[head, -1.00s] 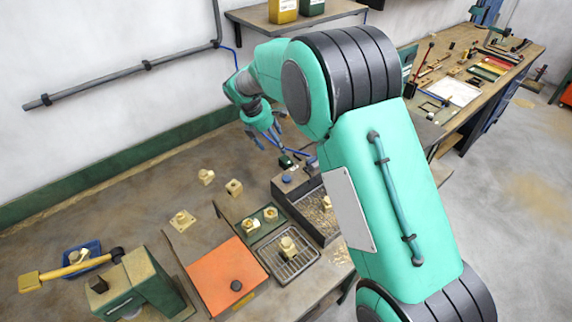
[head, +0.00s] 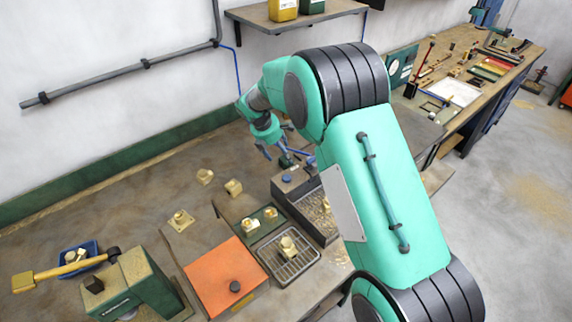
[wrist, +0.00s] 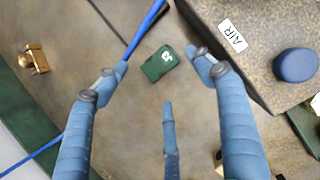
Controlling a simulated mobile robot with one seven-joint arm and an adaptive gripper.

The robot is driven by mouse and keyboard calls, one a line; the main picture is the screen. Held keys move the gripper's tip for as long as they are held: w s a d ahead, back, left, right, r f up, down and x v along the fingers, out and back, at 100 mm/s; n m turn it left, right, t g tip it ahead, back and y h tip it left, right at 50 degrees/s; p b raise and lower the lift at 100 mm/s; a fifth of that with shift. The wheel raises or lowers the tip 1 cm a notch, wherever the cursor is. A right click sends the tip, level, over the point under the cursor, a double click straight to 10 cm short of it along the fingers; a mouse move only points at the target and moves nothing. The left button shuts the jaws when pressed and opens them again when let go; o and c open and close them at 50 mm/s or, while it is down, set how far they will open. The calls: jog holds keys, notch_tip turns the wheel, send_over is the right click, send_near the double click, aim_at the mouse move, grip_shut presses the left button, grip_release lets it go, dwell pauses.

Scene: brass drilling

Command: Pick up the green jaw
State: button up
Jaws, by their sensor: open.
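The green jaw (wrist: 158,64) is a small dark green block with a white mark, lying on the brown bench top. In the wrist view it sits between and just beyond my fingertips, apart from them. My gripper (wrist: 163,78) has blue fingers, spread open and empty, above the bench over the jaw. In the head view my gripper (head: 275,150) points down near the wall side of the bench, and the jaw (head: 286,161) shows small and partly hidden by the fingers.
A box labelled AIR (wrist: 240,50) with a blue button (wrist: 296,65) stands close right of the jaw. A blue hose (wrist: 146,28) passes on its left. A brass fitting (wrist: 35,60) lies farther left. An orange plate (head: 228,275) and wire tray (head: 290,262) are nearer the front.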

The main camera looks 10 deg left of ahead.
aim_at(285, 160)
jog(key=shift+b+x, duration=0.9)
jog(key=shift+x, duration=1.75)
jog(key=shift+r, duration=0.1)
jog(key=c, duration=1.6)
